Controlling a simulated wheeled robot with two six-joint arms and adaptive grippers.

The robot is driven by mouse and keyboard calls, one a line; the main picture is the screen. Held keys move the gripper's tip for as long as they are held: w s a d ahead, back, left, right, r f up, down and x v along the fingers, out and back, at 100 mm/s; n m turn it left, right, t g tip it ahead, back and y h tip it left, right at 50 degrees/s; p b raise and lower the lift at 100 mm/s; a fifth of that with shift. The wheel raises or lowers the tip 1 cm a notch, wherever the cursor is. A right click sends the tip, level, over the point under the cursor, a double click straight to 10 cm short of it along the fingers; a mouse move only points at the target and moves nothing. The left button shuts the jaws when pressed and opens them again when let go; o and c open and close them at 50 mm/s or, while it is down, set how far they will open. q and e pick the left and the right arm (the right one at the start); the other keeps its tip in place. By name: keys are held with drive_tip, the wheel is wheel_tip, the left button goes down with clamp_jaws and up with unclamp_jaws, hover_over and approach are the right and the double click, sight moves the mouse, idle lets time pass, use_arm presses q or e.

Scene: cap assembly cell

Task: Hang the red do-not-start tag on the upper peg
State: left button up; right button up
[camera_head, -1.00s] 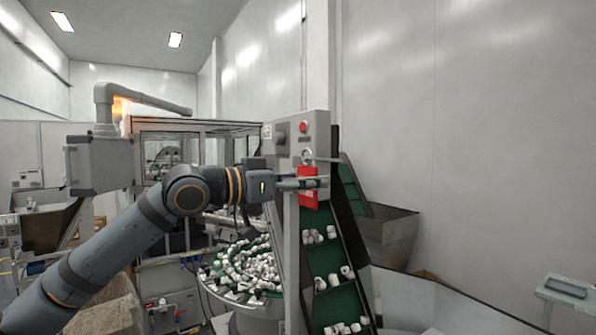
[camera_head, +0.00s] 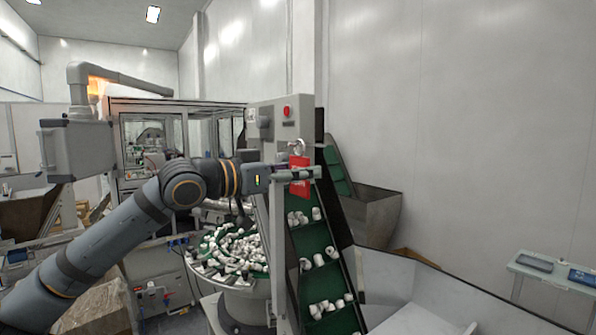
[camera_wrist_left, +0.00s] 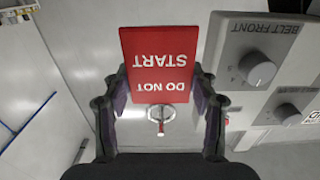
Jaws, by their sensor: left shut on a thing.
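The red tag (camera_head: 300,187) hangs in my left gripper (camera_head: 302,173) in front of the grey control box's lower edge. In the left wrist view the tag (camera_wrist_left: 158,62) reads "DO NOT START" upside down. The left gripper (camera_wrist_left: 160,88) is shut on it, one finger at each side edge. A pale ring (camera_head: 297,147) shows just above the gripper; the wrist view shows a ring (camera_wrist_left: 161,113) at the tag's top end, with a small red and white piece inside it. I cannot clearly make out the upper peg or whether the ring is around it. My right gripper is not in view.
The grey control box (camera_head: 266,135) with a red button stands close behind the gripper; its knobs (camera_wrist_left: 257,69) are on the right in the wrist view. A green conveyor (camera_head: 318,240) with white caps and a round cap bowl (camera_head: 233,275) are below. Open wall space is right.

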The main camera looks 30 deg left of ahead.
sight(298, 140)
use_arm(q)
drive_tip(key=o, duration=1.1)
drive_tip(key=shift+s+a+r, duration=0.1)
drive_tip(key=shift+a+r, duration=0.05)
drive_tip(key=shift+r, duration=0.75)
wheel_tip(298, 140, up, 8)
drive_tip(key=shift+r, duration=0.1)
